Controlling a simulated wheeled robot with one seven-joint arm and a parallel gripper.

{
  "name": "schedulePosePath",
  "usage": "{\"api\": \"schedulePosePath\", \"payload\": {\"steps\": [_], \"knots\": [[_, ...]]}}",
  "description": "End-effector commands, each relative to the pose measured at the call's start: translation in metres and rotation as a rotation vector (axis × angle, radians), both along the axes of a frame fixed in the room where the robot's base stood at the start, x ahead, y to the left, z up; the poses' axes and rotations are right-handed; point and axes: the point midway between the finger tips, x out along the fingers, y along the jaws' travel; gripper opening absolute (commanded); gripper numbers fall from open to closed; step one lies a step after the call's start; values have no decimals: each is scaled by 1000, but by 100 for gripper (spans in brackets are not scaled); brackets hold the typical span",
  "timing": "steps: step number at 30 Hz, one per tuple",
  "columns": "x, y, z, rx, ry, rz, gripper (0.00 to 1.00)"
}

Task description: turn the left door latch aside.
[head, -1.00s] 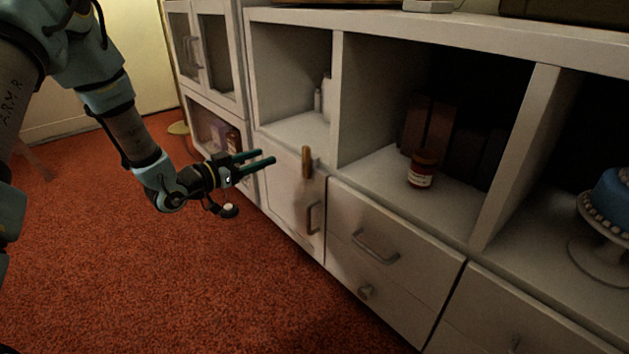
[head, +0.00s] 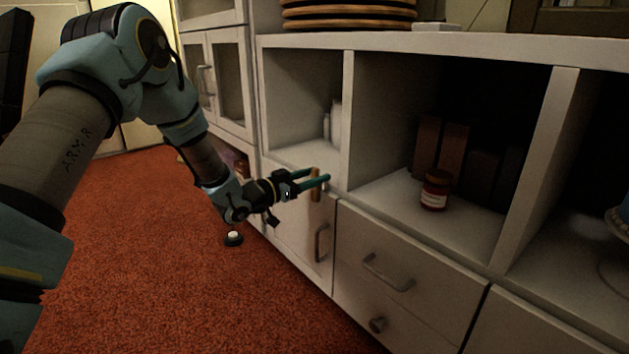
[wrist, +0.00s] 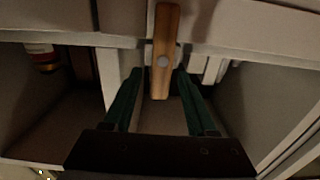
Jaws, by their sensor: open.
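The left door latch (head: 315,190) is a small upright wooden bar at the top of a white cabinet door (head: 292,222), below the left open cubby. In the wrist view the latch (wrist: 163,50) has a round grey pin in its middle. My gripper (head: 326,178) is open, its two dark green fingers level and pointing at the latch. In the wrist view the latch's lower end lies between the fingertips (wrist: 158,78), with a gap on each side. I see no clear contact. In the head view the fingers cover part of the latch.
The door has an upright metal handle (head: 321,242) below the latch. A drawer with a handle (head: 388,273) is to its right. A red jar (head: 435,190) stands in the middle cubby. Wooden boards (head: 348,14) are stacked on top.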

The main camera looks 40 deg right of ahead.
Motion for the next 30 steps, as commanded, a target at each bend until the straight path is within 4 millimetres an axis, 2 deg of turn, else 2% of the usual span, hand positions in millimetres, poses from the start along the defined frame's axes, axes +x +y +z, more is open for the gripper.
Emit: {"api": "schedulePosePath", "payload": {"steps": [9,24,25,30], "knots": [[0,-3,1,-1,0,0,57],[0,-3,0,0,0,0,2],[0,-3,0,0,0,0,0],[0,-3,0,0,0,0,0]]}}
